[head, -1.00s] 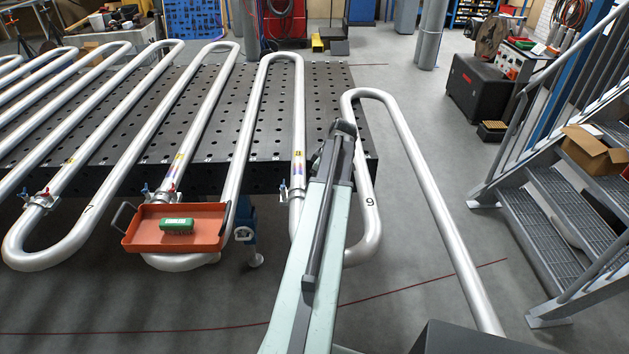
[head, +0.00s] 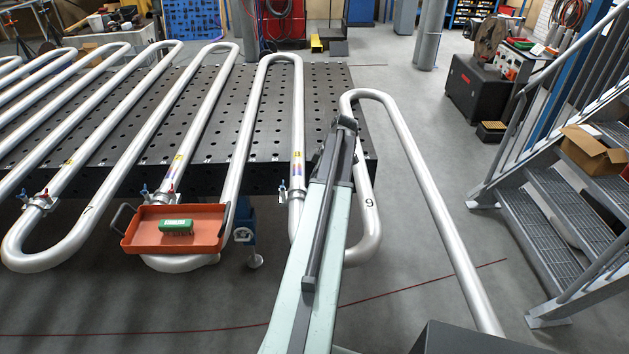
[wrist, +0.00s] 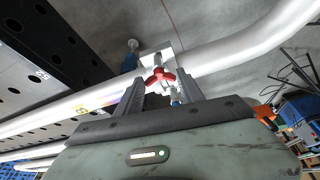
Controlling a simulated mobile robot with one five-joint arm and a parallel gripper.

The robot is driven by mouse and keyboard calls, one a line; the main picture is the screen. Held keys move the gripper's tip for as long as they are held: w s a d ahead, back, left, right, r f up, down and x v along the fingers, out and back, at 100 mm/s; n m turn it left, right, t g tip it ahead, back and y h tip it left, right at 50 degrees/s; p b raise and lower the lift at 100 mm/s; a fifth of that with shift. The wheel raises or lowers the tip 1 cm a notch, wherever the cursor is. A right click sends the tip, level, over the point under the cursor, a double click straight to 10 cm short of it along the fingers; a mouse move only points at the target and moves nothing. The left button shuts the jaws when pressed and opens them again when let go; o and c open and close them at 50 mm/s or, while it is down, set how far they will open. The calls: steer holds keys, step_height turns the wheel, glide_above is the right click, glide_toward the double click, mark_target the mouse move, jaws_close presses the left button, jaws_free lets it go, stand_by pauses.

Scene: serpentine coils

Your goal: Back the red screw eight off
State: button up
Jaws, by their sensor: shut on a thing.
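A red winged screw (wrist: 158,76) shows in the wrist view, between the two dark fingers of my gripper (wrist: 159,88). The gripper is shut on it. Red and blue screws (head: 165,189) sit on a pipe clamp above the orange tray. I cannot read a number beside the gripped screw.
Silver coils (head: 440,225) run over the perforated table (head: 325,95) and the floor. A metal staircase (head: 545,215) stands at right, with open floor before it.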

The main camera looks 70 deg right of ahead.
steer(key=shift+a, duration=0.1)
steer(key=o, duration=1.4)
steer(key=shift+w, duration=0.1)
steer(key=shift+c, duration=0.2)
steer(key=p+v, duration=0.7)
steer(key=shift+s+r, duration=0.25)
steer(key=shift+r, duration=0.1)
